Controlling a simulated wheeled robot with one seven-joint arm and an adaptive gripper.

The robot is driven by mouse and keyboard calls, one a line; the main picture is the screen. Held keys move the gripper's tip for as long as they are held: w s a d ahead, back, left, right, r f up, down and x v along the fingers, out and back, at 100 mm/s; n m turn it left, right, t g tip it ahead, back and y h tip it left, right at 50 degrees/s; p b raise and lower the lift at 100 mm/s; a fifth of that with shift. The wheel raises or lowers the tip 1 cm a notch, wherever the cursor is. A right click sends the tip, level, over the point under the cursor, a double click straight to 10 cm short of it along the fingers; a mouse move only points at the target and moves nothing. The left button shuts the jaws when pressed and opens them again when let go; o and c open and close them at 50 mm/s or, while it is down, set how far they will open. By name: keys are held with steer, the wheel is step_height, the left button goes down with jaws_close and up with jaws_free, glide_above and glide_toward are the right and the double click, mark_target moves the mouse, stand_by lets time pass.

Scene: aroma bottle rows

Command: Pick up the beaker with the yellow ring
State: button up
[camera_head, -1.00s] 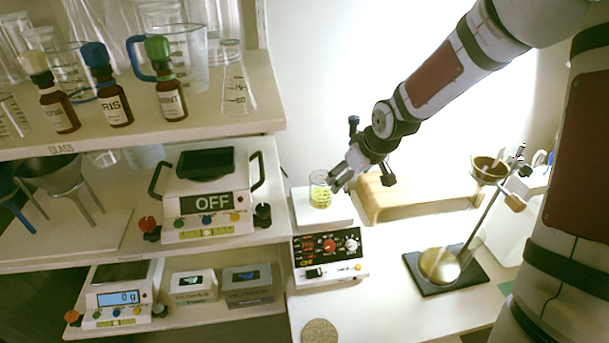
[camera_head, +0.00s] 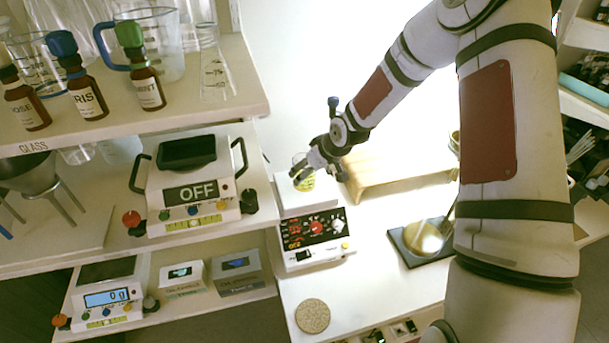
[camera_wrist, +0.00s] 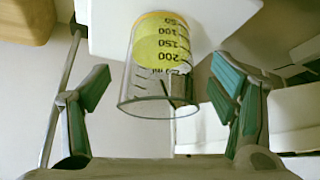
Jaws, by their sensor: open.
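The beaker with yellow at its base (camera_head: 303,181) stands on the white top plate of the hotplate stirrer (camera_head: 312,222). In the wrist view the clear beaker (camera_wrist: 158,75) shows printed volume marks and yellow at its bottom end. My gripper (camera_head: 318,170) is at the beaker's right side in the head view. In the wrist view my gripper (camera_wrist: 160,105) is open, with one green-padded finger on each side of the beaker and a visible gap on both sides. The head view does not show clearly how far the fingers reach around it.
A wooden stand (camera_head: 390,178) is right of the stirrer. A cork ring (camera_head: 313,316) lies in front on the table. Shelves at left hold brown bottles (camera_head: 85,95), a balance reading OFF (camera_head: 193,190) and glassware. A dark stand base (camera_head: 410,245) is at right.

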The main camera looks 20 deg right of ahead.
steer(key=x, duration=0.5)
steer(key=shift+s, duration=0.1)
steer(key=shift+c, duration=0.5)
steer(key=c, duration=1.3)
